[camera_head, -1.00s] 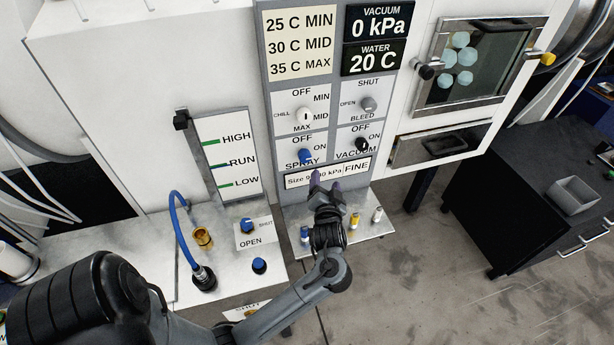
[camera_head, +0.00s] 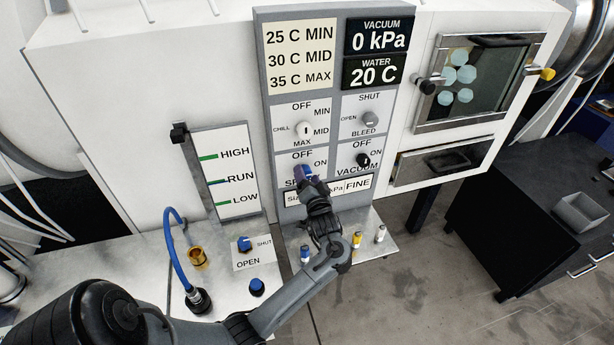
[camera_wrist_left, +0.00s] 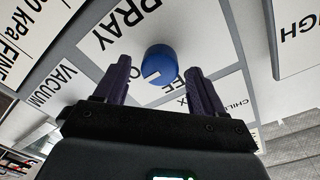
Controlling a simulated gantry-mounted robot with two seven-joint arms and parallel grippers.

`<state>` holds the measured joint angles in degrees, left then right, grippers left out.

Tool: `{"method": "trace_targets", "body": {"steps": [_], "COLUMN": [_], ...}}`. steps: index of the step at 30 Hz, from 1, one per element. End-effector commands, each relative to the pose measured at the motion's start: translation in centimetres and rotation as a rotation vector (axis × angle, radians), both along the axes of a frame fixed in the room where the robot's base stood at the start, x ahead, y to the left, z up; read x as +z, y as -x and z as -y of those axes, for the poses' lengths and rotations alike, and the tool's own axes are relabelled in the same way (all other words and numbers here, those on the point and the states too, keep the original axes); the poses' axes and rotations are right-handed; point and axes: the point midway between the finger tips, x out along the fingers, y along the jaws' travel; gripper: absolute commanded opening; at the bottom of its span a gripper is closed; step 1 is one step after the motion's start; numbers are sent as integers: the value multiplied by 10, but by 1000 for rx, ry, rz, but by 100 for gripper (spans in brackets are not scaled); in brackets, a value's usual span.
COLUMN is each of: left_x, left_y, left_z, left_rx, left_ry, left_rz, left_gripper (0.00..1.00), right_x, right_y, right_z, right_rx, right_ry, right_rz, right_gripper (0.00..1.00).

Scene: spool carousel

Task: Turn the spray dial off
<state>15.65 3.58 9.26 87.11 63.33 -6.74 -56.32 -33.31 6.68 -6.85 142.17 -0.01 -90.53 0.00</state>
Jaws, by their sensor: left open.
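The blue spray dial (camera_head: 299,170) sits on the grey control panel under the OFF label, with ON to its right. My left gripper (camera_head: 307,177) is right in front of it and covers part of the dial and the SPRAY label. In the left wrist view, the round blue dial (camera_wrist_left: 160,62) lies between the two open purple fingers of my left gripper (camera_wrist_left: 157,67). A gap shows on each side, so the fingers look apart from it. A pale mark shows on the dial's lower left there; its exact setting is hard to read. My right gripper is not in view.
The black vacuum dial (camera_head: 363,160) is close to the right, and the white chill dial (camera_head: 304,130) is just above. Below, a shelf holds a yellow peg (camera_head: 357,240) and other small pegs. A blue hose (camera_head: 171,240) loops at the left.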

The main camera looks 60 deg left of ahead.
Motion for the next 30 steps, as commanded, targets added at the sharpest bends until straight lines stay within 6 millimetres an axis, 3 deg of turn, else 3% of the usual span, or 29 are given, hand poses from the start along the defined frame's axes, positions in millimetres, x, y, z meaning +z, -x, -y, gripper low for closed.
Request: {"method": "trace_targets", "body": {"steps": [14,25,30], "left_x": [0,0,0], "left_y": [-3,-3,-3], "left_z": [-11,-11,-11], "left_rx": [0,0,0], "left_ry": [2,2,4], "left_rz": [1,1,7], "left_gripper": [70,14,14], "right_x": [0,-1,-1], "right_y": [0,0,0], "right_z": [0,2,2], "right_rx": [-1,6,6], "right_ry": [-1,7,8], "right_rz": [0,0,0], "right_gripper": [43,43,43]}}
